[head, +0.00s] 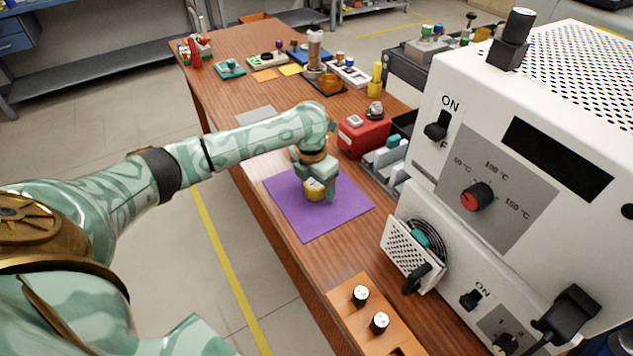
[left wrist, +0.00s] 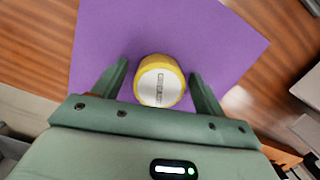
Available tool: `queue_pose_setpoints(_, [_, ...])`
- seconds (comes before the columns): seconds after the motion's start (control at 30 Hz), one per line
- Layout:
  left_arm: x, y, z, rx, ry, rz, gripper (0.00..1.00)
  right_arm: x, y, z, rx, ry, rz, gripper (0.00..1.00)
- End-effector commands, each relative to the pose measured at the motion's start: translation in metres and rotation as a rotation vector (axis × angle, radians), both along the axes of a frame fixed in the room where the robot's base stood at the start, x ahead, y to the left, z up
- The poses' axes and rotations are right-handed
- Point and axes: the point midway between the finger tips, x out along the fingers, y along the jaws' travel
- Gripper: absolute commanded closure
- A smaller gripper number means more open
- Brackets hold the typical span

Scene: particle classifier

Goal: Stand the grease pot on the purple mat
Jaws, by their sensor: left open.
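The grease pot (left wrist: 160,82) is a short yellow pot with a white, lettered lid. It stands upright on the purple mat (left wrist: 110,25), with mat surface showing around it. In the head view the pot (head: 314,190) is partly hidden by my gripper, and the mat (head: 300,225) lies flat on the wooden bench. My left gripper (head: 318,193) is over the mat, pointing down at the pot. In the left wrist view its two fingers (left wrist: 158,88) are open, one on each side of the pot, with a gap to it. My right gripper is not in view.
A red box (head: 362,137) and a grey rack (head: 385,165) stand right of the mat. A large white oven (head: 560,140) fills the right side. An orange block with two lidded vials (head: 345,298) is at the near edge. Several small items stand at the far end.

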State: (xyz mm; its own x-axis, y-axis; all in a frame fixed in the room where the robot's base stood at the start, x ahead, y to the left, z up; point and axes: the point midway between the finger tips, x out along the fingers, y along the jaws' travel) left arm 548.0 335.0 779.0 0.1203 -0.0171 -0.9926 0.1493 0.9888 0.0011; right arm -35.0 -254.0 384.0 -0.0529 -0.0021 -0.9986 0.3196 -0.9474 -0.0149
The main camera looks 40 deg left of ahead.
Motion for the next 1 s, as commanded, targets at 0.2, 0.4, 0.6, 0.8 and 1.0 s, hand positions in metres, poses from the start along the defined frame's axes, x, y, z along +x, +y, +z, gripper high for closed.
queue_pose_setpoints(0.2, [-0.001,0.000,0.023,-0.001,-0.005,0.001,0.28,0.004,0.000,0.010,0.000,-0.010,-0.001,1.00])
queue_pose_setpoints(0.4, [-0.007,0.002,0.074,0.001,-0.008,0.000,0.28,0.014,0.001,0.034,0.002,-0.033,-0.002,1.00])
queue_pose_setpoints(0.6, [-0.012,0.002,0.111,-0.001,-0.004,0.000,0.28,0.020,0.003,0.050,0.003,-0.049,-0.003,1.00])
queue_pose_setpoints(0.8, [-0.014,0.002,0.123,-0.001,-0.001,0.000,0.28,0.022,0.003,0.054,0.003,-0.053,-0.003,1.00])
queue_pose_setpoints(1.0, [-0.014,0.002,0.123,-0.001,0.001,0.000,0.28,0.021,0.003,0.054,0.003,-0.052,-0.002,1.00])
